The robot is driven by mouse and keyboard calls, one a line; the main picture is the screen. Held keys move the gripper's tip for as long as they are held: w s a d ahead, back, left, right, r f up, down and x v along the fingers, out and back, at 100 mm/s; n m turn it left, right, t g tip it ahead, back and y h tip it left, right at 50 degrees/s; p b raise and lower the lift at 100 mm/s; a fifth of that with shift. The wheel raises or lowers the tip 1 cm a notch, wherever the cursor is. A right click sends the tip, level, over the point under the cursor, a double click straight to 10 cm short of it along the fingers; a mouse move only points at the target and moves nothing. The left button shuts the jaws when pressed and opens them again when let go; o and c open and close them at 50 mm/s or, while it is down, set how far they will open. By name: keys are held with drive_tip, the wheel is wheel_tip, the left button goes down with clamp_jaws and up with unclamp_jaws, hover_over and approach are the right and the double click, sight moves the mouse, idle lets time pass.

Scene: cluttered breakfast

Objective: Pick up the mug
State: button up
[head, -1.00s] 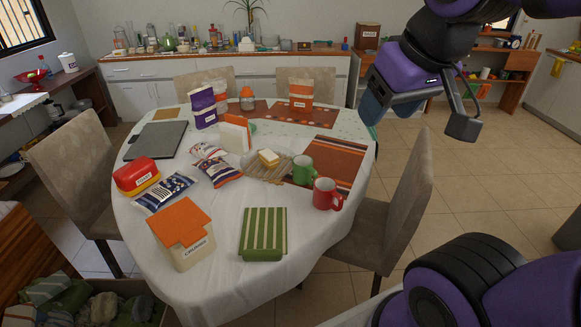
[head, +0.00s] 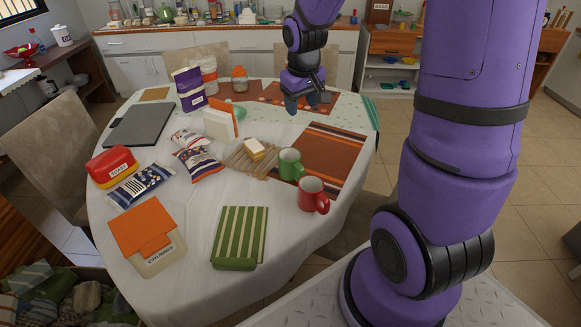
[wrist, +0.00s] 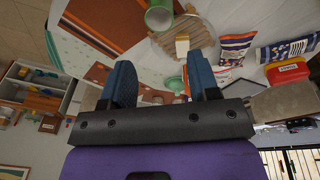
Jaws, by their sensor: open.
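Two mugs stand upright near the right side of the round table in the head view: a green mug (head: 290,164) and, just in front of it, a red mug (head: 312,195) with its handle to the right. My gripper (head: 306,108) is above the far side of the table, beyond both mugs and touching neither. In the wrist view my gripper (wrist: 160,85) shows two blue fingers spread apart with nothing held between them. The green mug also shows at the top of the wrist view (wrist: 158,18). The red mug is not clearly visible there.
A slatted board (head: 240,160) with a butter-like block (head: 254,147) sits left of the green mug. A striped orange placemat (head: 333,158) lies behind the mugs. Bags, boxes and a green striped cloth item (head: 238,236) crowd the left and front.

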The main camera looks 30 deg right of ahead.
drive_tip(key=g, duration=0.1)
approach(303, 170)
drive_tip(key=shift+g+y, duration=0.4)
drive_tip(key=shift+y, duration=0.1)
drive_tip(key=f, duration=0.2)
drive_tip(key=d+f, duration=0.1)
drive_tip(key=f, duration=0.3)
drive_tip(key=shift+w+d, duration=0.2)
drive_tip(key=shift+d, duration=0.15)
drive_tip(key=shift+w+a+f, duration=0.1)
drive_tip(key=shift+a+f, duration=0.1)
drive_tip(key=shift+f, duration=1.35)
drive_tip(key=shift+a+f, duration=0.2)
drive_tip(key=shift+f, duration=1.3)
clamp_jaws()
